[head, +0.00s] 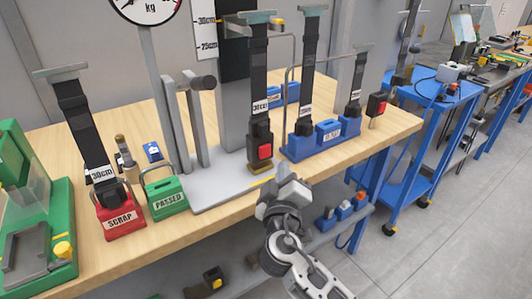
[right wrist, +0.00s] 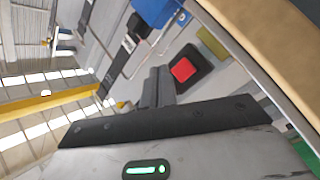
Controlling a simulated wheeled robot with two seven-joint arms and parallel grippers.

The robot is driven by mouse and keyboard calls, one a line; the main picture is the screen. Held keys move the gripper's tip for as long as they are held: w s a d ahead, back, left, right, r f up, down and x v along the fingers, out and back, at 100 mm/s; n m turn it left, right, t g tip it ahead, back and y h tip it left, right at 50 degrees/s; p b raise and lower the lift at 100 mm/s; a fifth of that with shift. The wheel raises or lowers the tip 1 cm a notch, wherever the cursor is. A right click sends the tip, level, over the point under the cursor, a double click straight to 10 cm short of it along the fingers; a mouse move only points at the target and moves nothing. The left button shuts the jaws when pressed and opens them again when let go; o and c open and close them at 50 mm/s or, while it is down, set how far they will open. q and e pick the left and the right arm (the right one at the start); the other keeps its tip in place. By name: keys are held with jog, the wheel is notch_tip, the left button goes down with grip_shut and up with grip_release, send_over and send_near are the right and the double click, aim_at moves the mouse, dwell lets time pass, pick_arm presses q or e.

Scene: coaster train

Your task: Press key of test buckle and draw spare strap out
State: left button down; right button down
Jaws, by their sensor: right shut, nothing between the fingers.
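The test buckle (head: 259,143) is a black housing with a red square key (head: 264,152) on its front, standing upright at the grey stand. A black strap (head: 259,65) with a 30cm tag hangs from a grey-green bar and runs down into the top of this buckle. My right gripper (head: 285,180) is shut and empty, just below and in front of the buckle, apart from the key as far as I can tell. In the right wrist view its dark fingers (right wrist: 158,86) point towards the buckle, with the red key (right wrist: 183,70) just beyond and right of them. My left gripper is out of view.
A red SCRAP box (head: 121,219) with a strap and a green PASSED box (head: 165,195) stand left on the wooden bench (head: 225,215). A blue holder (head: 305,146) with straps stands right of the buckle, beside another red-keyed buckle (head: 376,105). A dial gauge (head: 145,5) stands behind.

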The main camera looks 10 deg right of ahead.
aim_at(265, 151)
jog(key=shift+w+a+f+b, duration=0.1)
jog(key=shift+w+a+b, duration=0.15)
jog(key=shift+w, duration=0.3)
jog(key=shift+w+a+f+b, duration=0.1)
jog(key=shift+w+b, duration=0.2)
jog(key=shift+w, duration=0.2)
jog(key=shift+w+a+r, duration=0.1)
jog(key=shift+w+a, duration=0.1)
jog(key=shift+w, duration=0.3)
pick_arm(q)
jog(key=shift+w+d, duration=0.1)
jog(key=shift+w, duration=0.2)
pick_arm(e)
jog(key=shift+w+r, duration=0.1)
jog(key=shift+w, duration=0.05)
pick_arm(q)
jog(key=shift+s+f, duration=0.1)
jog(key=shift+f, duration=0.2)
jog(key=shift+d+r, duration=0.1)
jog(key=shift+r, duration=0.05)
pick_arm(e)
jog(key=shift+w+a+b, duration=0.15)
jog(key=shift+w+b, duration=0.05)
jog(key=shift+b, duration=0.4)
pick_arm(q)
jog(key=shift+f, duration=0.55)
pick_arm(e)
jog(key=shift+w, duration=0.2)
